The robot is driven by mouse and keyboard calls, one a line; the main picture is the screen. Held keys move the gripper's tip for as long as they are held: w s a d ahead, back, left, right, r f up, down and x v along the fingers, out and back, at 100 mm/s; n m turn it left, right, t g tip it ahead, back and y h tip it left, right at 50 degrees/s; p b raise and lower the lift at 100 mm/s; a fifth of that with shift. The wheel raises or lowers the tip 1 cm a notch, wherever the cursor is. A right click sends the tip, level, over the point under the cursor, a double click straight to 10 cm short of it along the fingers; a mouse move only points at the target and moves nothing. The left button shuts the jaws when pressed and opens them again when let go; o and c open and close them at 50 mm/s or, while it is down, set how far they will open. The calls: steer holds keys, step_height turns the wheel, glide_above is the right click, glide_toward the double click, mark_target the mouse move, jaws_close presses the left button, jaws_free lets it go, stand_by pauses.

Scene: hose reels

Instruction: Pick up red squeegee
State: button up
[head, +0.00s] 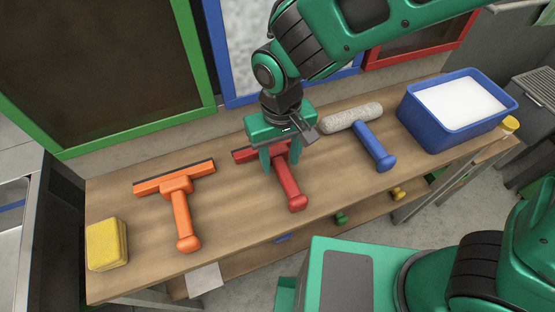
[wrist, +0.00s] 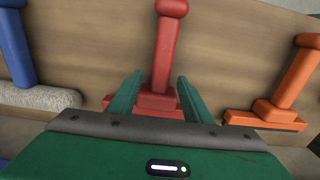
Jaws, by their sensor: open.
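The red squeegee (head: 288,186) lies on the wooden bench, its handle pointing toward the front edge and its head toward the back. My gripper (head: 280,168) is directly over it, near where the handle meets the head, and covers part of the head. In the wrist view the red squeegee (wrist: 166,50) runs between the two green fingers of my gripper (wrist: 154,88). The fingers are apart, one on each side of the squeegee, with visible gaps. I cannot tell exactly how high the fingertips are above the bench.
An orange squeegee (head: 181,212) and a yellow sponge (head: 107,244) lie to the left. A blue-handled roller (head: 373,145) and a blue tub (head: 436,130) of white contents are to the right. Framed panels stand behind the bench (head: 235,222). Bare wood separates the tools.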

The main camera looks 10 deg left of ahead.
mark_target(278, 166)
steer(key=shift+f, duration=0.1)
steer(key=c, duration=1.1)
steer(key=shift+c, duration=0.2)
steer(key=shift+r, duration=0.5)
steer(key=r, duration=0.3)
steer(key=shift+s+a+r, duration=0.25)
steer(key=shift+s+r, duration=0.15)
steer(key=s+a+r, duration=0.4)
steer(key=s+r, duration=0.2)
steer(key=s, duration=0.3)
steer(key=shift+s+a+r, duration=0.15)
steer(key=shift+s+a, duration=0.2)
steer(key=shift+o, duration=0.4)
steer(key=shift+c, duration=0.2)
